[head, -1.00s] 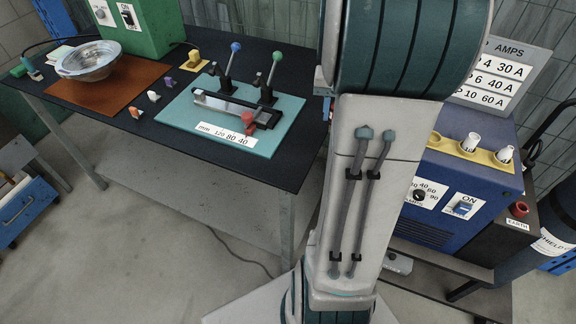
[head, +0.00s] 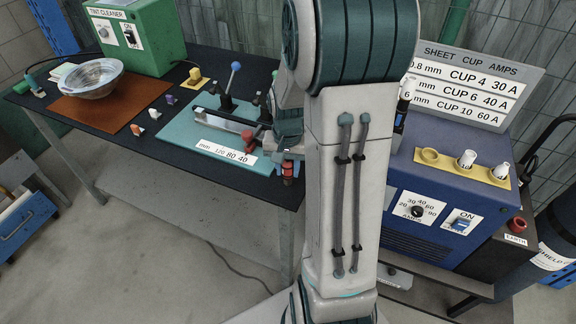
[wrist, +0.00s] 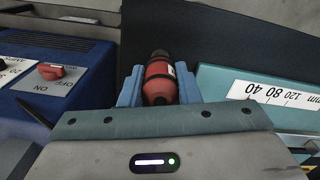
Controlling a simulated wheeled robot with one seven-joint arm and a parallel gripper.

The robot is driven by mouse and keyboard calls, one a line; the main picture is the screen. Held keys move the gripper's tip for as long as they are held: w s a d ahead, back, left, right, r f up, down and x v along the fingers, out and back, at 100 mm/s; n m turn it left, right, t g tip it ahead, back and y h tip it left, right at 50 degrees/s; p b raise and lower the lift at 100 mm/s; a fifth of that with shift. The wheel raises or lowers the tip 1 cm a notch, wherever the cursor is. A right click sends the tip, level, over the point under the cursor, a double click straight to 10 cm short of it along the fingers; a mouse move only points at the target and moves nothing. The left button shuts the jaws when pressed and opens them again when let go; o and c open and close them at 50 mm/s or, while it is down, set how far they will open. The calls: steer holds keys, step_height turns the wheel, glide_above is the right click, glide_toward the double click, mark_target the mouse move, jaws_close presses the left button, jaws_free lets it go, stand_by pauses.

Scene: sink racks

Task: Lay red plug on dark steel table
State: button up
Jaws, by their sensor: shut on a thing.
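The red plug (wrist: 160,80) is between the two blue fingers of my gripper (wrist: 159,86) in the wrist view, its dark end pointing away. In the head view, the red plug (head: 288,172) shows below my gripper (head: 290,158), which my arm partly hides. The dark steel table (head: 118,141) stands at the left, its dark top also filling the wrist view behind the plug (wrist: 240,50). The plug is at the table's right front part; I cannot tell whether it touches the top.
A teal bending fixture (head: 188,133) with levers and a red knob stands close left of my gripper. A brown mat (head: 112,105) carries a metal bowl (head: 88,78). Small coloured blocks lie between. A blue welder (head: 440,190) stands right of my arm.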

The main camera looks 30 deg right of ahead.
steer(key=shift+f, duration=0.2)
steer(key=o, duration=1)
steer(key=shift+o, duration=0.2)
steer(key=shift+r, duration=0.1)
